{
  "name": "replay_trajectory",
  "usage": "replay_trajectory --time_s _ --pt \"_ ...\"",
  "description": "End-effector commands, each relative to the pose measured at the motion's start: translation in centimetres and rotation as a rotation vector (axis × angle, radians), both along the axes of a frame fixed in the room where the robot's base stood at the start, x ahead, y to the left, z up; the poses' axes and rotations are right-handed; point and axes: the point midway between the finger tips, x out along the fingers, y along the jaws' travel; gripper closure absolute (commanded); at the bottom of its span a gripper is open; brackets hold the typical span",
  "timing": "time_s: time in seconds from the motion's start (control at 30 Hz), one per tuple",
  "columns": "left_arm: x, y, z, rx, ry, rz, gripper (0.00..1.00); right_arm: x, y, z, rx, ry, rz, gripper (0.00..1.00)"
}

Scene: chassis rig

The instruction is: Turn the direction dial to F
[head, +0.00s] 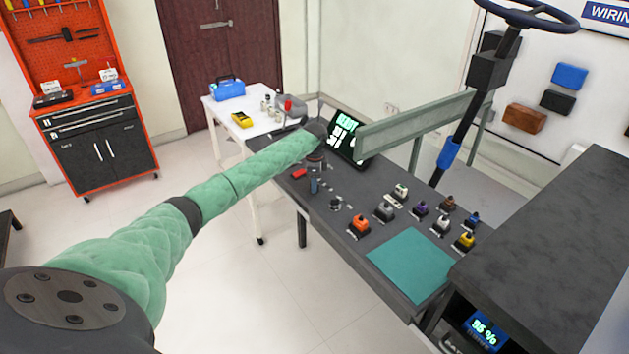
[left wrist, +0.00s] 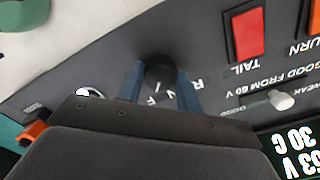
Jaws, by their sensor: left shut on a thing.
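The direction dial is a small dark round knob (left wrist: 160,70) on the grey panel in the left wrist view. White letters R, N and F show beside it, partly covered by my gripper. A short pale mark shows near the knob's lower edge; I cannot tell for sure which letter it points to. My left gripper (left wrist: 160,84) has its two blue fingers on either side of the knob, shut on it. In the head view my left gripper (head: 314,184) reaches down onto the far left part of the bench panel (head: 340,222), and the dial is hidden there. My right gripper is not in view.
A red TAIL switch (left wrist: 243,33) and a pale lever knob (left wrist: 281,100) sit close to the right of the gripper. A lit display (head: 345,137) stands behind it. Several coloured connectors and a teal mat (head: 408,266) lie to the right on the bench.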

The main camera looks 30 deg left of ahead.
Motion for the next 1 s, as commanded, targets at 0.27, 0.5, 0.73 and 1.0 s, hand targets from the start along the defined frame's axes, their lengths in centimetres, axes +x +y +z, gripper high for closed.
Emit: replay_trajectory --time_s 0.27,0.5,0.73,1.0 --pt "0.06 0.01 0.11 -0.001 -0.002 -0.105 0.88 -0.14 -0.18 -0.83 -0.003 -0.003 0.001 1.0" --pt "0.08 0.01 0.09 -0.001 -0.003 -0.133 0.88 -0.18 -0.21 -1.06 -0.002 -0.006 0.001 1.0" --pt "0.08 0.02 0.1 -0.001 -0.003 -0.135 0.88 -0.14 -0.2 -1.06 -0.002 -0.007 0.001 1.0" --pt "0.06 0.02 0.07 0.0 -0.002 -0.134 0.43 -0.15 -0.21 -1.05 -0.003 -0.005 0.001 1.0"
